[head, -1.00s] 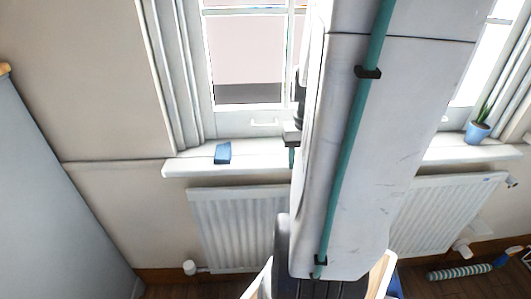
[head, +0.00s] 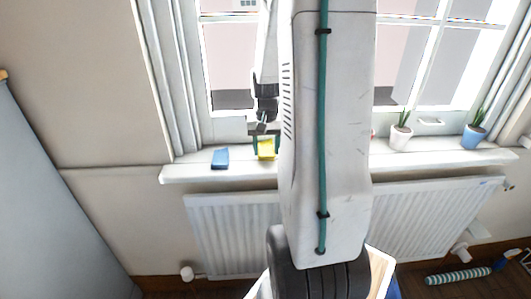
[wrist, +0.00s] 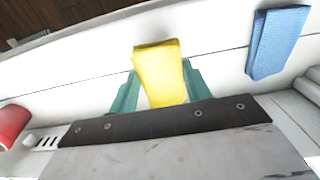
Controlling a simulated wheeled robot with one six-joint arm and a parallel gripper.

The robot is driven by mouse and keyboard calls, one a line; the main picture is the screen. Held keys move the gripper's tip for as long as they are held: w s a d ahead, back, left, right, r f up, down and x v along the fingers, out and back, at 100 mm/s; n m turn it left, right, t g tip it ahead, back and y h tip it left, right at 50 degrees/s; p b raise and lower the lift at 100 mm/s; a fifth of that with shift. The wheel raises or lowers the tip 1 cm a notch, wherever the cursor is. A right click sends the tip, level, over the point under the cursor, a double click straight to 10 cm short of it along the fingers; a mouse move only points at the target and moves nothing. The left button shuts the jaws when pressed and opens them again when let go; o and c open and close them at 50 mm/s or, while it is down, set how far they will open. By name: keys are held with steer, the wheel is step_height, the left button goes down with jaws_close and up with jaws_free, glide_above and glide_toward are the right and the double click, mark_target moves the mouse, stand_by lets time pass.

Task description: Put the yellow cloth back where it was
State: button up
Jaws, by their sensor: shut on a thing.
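The yellow cloth (head: 266,149) is at the window sill, to the right of a folded blue cloth. It shows large in the wrist view (wrist: 160,72), a folded yellow piece between the two green fingers. My gripper (head: 265,146) is shut on the yellow cloth, over the white sill (head: 190,172). I cannot tell whether the cloth touches the sill. My own arm hides the part of the sill to the right of the gripper in the head view.
The blue cloth (head: 220,158) lies on the sill at left; the wrist view shows it too (wrist: 277,41). A red thing (wrist: 11,124) stands on the other side. Two potted plants (head: 400,136) (head: 474,134) stand further right. A radiator (head: 232,222) is below.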

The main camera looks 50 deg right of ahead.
steer(key=shift+f, duration=1)
steer(key=shift+f, duration=0.15)
steer(key=o, duration=0.9)
steer(key=shift+o, duration=0.2)
